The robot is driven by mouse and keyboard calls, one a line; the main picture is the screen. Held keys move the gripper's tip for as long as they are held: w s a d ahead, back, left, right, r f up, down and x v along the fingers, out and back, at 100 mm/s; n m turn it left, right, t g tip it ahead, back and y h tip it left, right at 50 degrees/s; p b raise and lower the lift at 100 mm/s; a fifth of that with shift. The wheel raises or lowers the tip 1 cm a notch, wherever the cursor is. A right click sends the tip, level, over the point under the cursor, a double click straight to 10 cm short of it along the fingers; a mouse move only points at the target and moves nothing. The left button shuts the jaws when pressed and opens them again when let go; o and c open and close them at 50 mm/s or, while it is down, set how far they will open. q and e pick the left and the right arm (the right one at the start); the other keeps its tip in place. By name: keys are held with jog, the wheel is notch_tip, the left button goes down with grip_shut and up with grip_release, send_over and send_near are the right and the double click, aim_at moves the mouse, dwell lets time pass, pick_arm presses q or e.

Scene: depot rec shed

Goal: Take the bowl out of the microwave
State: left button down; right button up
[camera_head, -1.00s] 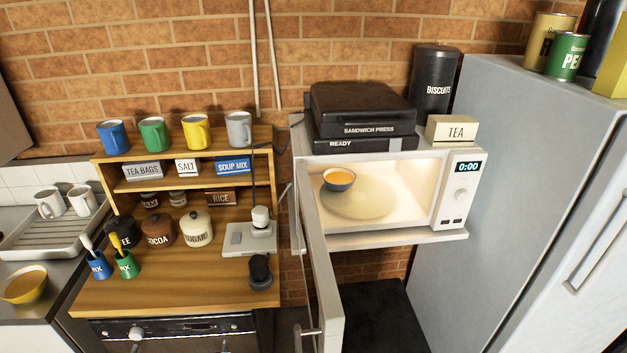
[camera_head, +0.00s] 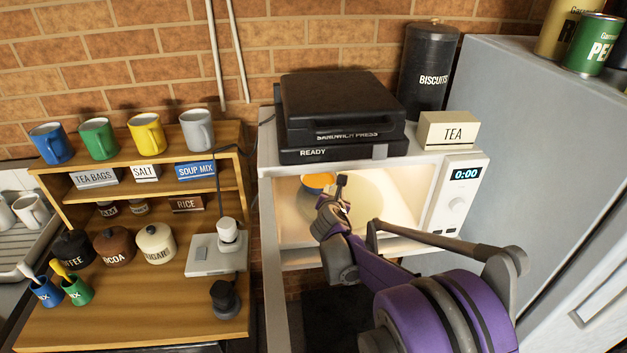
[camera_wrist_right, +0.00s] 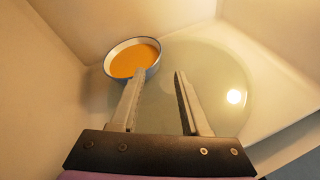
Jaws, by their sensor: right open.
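The bowl (camera_head: 318,182) is blue outside with orange contents, and sits toward the back left inside the lit microwave (camera_head: 444,226). The microwave door (camera_head: 270,262) stands open at the left. In the right wrist view the bowl (camera_wrist_right: 148,46) rests upright at the edge of the round glass plate (camera_wrist_right: 215,80). My right gripper (camera_head: 342,196) reaches into the microwave from the front. In its wrist view the right gripper (camera_wrist_right: 158,72) is open, with its left fingertip overlapping the bowl's near rim; contact cannot be told. The arm hides part of the plate. My left gripper is not in view.
A sandwich press (camera_head: 345,108), a tea box (camera_head: 448,130) and a biscuits tin (camera_head: 428,75) stand on the microwave. The fridge (camera_head: 530,130) is close on the right. A wooden shelf unit (camera_head: 130,315) with mugs and jars stands left, beyond the open door.

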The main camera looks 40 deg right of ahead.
aim_at(335, 181)
jog(key=x, duration=0.5)
jog(key=shift+d, duration=0.2)
jog(key=shift+x, duration=3.05)
jog(key=shift+w+a, duration=0.1)
jog(key=shift+a, duration=0.15)
grip_shut()
